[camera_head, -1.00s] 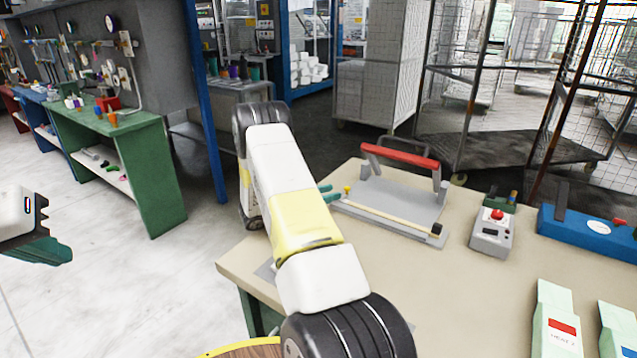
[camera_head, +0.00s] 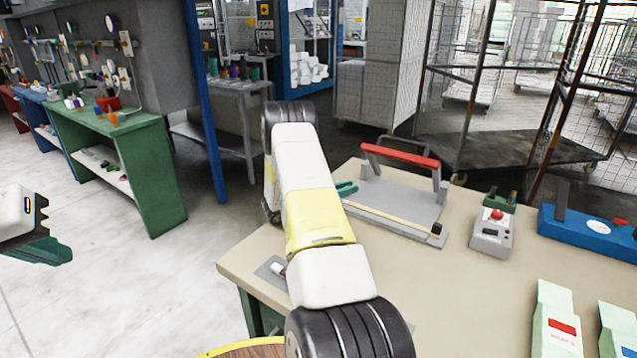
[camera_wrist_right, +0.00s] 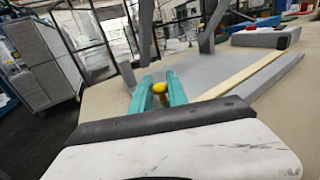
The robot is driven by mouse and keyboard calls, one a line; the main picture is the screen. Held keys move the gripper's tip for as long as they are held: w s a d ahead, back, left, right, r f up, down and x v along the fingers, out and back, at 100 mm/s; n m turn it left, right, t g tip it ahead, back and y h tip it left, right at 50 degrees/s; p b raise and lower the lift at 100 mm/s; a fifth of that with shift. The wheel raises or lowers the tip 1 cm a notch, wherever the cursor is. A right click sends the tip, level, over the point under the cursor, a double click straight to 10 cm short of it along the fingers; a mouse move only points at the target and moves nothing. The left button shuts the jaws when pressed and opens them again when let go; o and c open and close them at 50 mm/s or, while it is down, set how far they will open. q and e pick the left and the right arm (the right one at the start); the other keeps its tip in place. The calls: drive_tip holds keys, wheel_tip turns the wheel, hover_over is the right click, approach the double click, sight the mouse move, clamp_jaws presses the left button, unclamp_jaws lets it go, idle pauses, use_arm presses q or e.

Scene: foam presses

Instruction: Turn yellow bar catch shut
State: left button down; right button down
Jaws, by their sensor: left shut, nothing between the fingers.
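The grey press (camera_head: 400,200) has a red handle bar (camera_head: 400,155) raised above its plate. A pale yellow bar (camera_head: 390,219) lies along its near edge, with a black block (camera_head: 437,229) at its right end. The bar also shows in the right wrist view (camera_wrist_right: 240,75). My right gripper (camera_head: 348,188) is at the bar's left end. In the right wrist view its teal fingers (camera_wrist_right: 160,88) stand apart on both sides of a small yellow knob (camera_wrist_right: 160,89); contact is unclear. The knob is hidden in the head view. My left gripper (camera_head: 45,250) is shut and empty, far left.
A grey control box (camera_head: 492,232) with a red button stands right of the press, and a blue tool (camera_head: 590,232) beyond it. Pale green boxes (camera_head: 556,325) stand at the front right. The bare tabletop (camera_head: 450,300) is clear in front of the press.

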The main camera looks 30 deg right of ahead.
drive_tip(key=shift+n+t, duration=0.8)
drive_tip(key=shift+t, duration=0.4)
drive_tip(key=c, duration=1.3)
unclamp_jaws()
drive_tip(key=shift+c, duration=0.2)
drive_tip(key=shift+a, duration=0.15)
drive_tip(key=a, duration=0.7)
drive_tip(key=shift+s+a, duration=0.25)
drive_tip(key=shift+s, duration=0.1)
